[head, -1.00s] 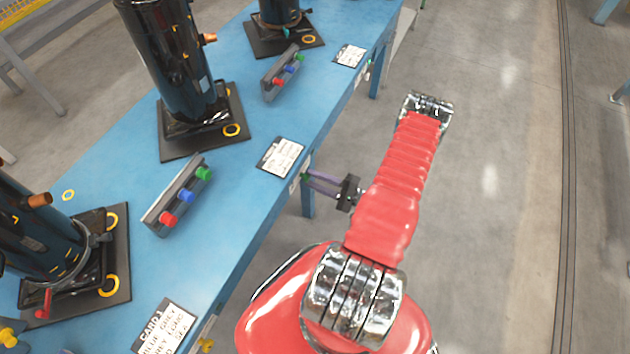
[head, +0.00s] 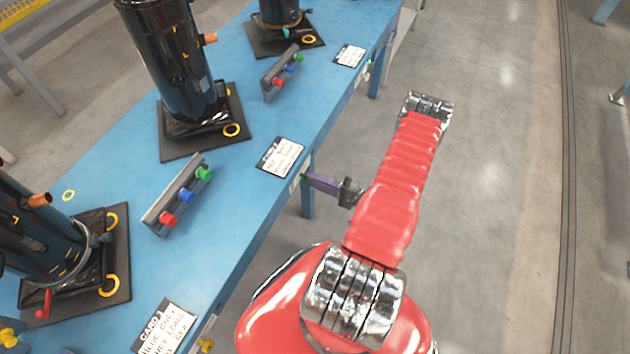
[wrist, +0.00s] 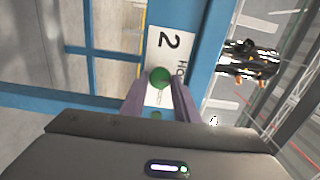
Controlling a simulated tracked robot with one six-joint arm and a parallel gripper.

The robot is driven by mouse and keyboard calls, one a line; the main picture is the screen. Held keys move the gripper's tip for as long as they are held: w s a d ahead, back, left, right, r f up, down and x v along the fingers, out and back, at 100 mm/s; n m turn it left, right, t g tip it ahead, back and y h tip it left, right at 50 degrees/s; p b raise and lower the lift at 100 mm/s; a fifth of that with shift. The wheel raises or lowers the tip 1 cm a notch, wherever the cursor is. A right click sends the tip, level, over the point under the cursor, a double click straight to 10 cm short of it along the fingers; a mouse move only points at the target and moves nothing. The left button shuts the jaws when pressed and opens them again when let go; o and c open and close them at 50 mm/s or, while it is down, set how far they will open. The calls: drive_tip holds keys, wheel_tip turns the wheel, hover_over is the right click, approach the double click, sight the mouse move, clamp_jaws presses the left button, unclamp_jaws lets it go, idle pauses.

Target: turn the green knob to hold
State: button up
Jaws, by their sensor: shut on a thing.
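The green knob (wrist: 160,77) sits on a white label plate (wrist: 168,45) marked 2, on the blue bench's front edge. The plate also carries a word starting "Ho", partly covered by a finger. My gripper (wrist: 160,92) has its two purple fingers on either side of the knob, shut on it. In the head view my gripper (head: 308,178) reaches left to the bench edge, where its fingertips mostly hide the knob. Which mark the knob points at cannot be told.
The blue bench (head: 235,215) carries dark cylinders on black bases (head: 170,150). A strip with red, blue and green buttons (head: 180,195) and a printed card (head: 280,157) lie near the knob.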

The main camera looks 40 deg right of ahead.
drive_tip(key=shift+a+f, duration=0.15)
drive_tip(key=shift+f, duration=0.05)
drive_tip(key=o, duration=0.7)
drive_tip(key=shift+c, duration=0.2)
drive_tip(key=o, duration=0.4)
drive_tip(key=shift+r, duration=0.1)
drive_tip(key=shift+c, duration=0.2)
drive_tip(key=shift+d, duration=0.2)
drive_tip(key=v, duration=1.3)
drive_tip(key=shift+s, duration=0.45)
